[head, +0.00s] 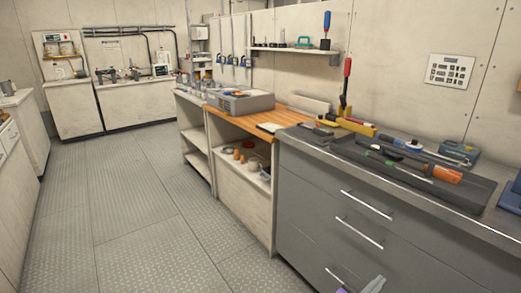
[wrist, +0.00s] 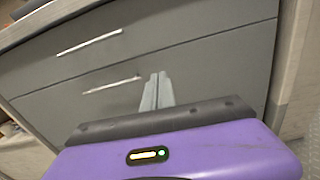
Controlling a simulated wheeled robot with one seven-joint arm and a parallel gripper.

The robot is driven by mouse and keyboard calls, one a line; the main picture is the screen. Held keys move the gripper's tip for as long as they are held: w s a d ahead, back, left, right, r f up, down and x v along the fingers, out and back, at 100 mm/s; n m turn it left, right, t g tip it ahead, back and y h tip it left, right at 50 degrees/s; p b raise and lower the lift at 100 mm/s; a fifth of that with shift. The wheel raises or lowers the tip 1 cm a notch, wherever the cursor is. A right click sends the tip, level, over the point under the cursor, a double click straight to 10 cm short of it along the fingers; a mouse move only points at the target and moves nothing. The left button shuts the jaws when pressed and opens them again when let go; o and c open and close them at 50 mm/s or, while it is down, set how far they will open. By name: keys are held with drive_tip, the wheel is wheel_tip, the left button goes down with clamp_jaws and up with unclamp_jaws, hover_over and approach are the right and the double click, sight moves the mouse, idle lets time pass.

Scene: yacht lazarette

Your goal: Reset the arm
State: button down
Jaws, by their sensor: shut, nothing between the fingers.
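My gripper shows in the wrist view (wrist: 158,78) with its two grey fingers together, shut and empty. It is in front of the grey drawer cabinet (wrist: 200,55), and I cannot tell the exact gap. In the head view only a small part of my gripper (head: 350,280) shows at the bottom edge, in front of the cabinet's lower drawers. The rest of my arm is out of the frame.
The grey cabinet (head: 330,215) has several bar handles. A dark tray (head: 440,188) of tools lies on its top. A wooden-topped bench (head: 265,118) with open shelves stands beyond it. The metal floor (head: 130,210) to the left is clear.

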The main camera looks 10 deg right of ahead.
drive_tip(key=w+a+f+m+t+y, duration=0.1)
drive_tip(key=w+a+m+t+y, duration=0.1)
drive_tip(key=w+a+m+y, duration=0.15)
drive_tip(key=s+a+f+m+t+y+p, duration=0.25)
drive_tip(key=s+a+m+y, duration=0.25)
drive_tip(key=a+y, duration=0.25)
drive_tip(key=s+a+r+m+y, duration=0.2)
drive_tip(key=s+a+r+m, duration=0.15)
drive_tip(key=s+a, duration=0.4)
drive_tip(key=s+r+m+p, duration=0.2)
drive_tip(key=s+r, duration=0.4)
drive_tip(key=s, duration=0.4)
drive_tip(key=s+d+r+m+y+p, duration=0.1)
drive_tip(key=s+r+m+p, duration=0.2)
drive_tip(key=s, duration=0.8)
drive_tip(key=s+r+m+t+y+p, duration=0.1)
drive_tip(key=s+r+m+p, duration=0.1)
drive_tip(key=s+r+m, duration=0.4)
drive_tip(key=s+r, duration=0.5)
drive_tip(key=shift+d+r+p, duration=0.15)
drive_tip(key=shift+p, duration=0.25)
